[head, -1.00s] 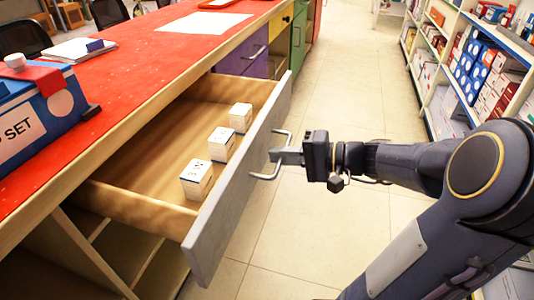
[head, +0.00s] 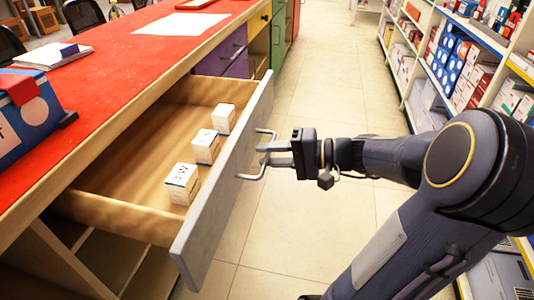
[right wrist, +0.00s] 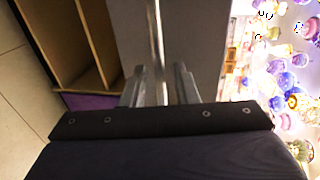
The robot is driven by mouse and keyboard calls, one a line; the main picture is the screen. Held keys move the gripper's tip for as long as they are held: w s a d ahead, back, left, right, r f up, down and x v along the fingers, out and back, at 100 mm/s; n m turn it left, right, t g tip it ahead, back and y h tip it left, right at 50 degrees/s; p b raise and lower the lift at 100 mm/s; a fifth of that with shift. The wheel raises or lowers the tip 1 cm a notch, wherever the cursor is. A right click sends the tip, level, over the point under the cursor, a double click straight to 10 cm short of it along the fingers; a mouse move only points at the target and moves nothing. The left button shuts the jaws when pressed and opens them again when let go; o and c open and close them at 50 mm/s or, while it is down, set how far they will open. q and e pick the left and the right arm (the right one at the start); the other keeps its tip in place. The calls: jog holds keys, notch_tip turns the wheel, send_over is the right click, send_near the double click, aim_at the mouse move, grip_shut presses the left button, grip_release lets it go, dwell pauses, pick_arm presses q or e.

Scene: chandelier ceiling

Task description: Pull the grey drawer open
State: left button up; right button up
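The grey drawer (head: 222,195) stands pulled well out of the red-topped counter, its wooden inside in plain view. Three small white boxes (head: 206,147) stand in a row in it, behind the front panel. A metal bar handle (head: 246,177) sticks out from the panel. My right gripper (head: 268,153) is at the handle, its fingers apart. In the right wrist view, the fingers (right wrist: 160,86) lie on either side of the handle bar (right wrist: 155,35), with gaps beside it. My left gripper is not in view.
The red counter top (head: 125,60) bears a blue box (head: 35,120) and papers. Purple, yellow and green fronts (head: 222,56) continue beyond the drawer. Stocked shelves (head: 465,65) line the right side. The tiled aisle (head: 325,75) between is clear.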

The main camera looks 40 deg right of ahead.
jog(key=p+v, duration=0.1)
jog(key=v, duration=0.6)
dwell(0.5)
